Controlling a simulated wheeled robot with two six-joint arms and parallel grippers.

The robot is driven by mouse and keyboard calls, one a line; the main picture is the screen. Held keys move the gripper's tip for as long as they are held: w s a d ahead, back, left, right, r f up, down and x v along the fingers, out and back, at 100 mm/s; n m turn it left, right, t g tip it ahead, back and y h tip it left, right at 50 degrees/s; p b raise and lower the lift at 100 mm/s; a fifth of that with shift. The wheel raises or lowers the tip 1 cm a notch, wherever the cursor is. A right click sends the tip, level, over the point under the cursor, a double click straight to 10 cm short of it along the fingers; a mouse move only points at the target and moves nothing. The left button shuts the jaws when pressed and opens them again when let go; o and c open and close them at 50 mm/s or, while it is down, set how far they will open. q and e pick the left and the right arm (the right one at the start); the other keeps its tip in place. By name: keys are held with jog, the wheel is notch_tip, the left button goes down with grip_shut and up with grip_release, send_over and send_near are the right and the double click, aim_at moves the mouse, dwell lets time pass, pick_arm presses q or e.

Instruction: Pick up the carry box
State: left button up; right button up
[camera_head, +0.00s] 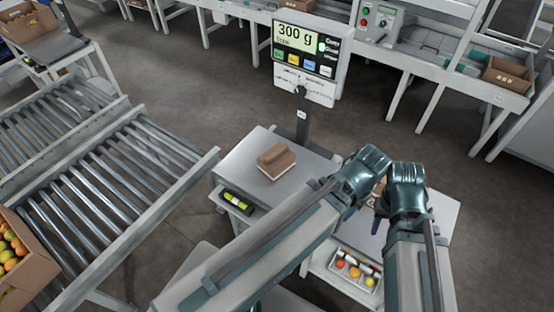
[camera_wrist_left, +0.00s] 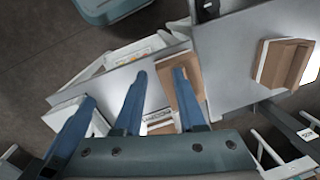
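A small brown box with a pale base (camera_head: 277,160) sits on the plate left of the arms; the left wrist view shows it at upper right (camera_wrist_left: 285,63). Another brown box (camera_wrist_left: 188,100) lies below my left gripper (camera_wrist_left: 160,74); in the head view only a brown bit shows between the wrists (camera_head: 380,186). Which one is the carry box I cannot tell. My left gripper's two fingers are apart over the second box, with no clear grip. My right gripper (camera_head: 379,214) is close beside the left one, mostly hidden by the wrists. A further blue finger shows at left in the wrist view.
A scale display (camera_head: 309,50) reading 300 g stands behind the plate. Open floor lies behind.

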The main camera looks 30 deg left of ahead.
dwell(0.3)
pick_arm(q)
jog(key=shift+o, duration=1.6)
jog(key=shift+w+a+r, duration=0.1)
jog(key=shift+w+a, duration=0.15)
jog(key=shift+w, duration=0.1)
jog(key=t+h+p, duration=0.2)
jog(key=t+p, duration=0.1)
jog(key=p, duration=0.1)
send_near(276, 152)
jog(key=f+b, duration=0.1)
jog(key=b, duration=0.3)
jog(key=w+f+b, duration=0.1)
jog(key=f+b, duration=0.1)
jog(key=b, duration=0.2)
jog(key=shift+w+d+f+n+b, duration=0.1)
jog(key=shift+d+f+n+b, duration=0.05)
jog(key=shift+f+n+b, duration=0.15)
jog(key=shift+f, duration=0.1)
jog(key=b+x, duration=0.5)
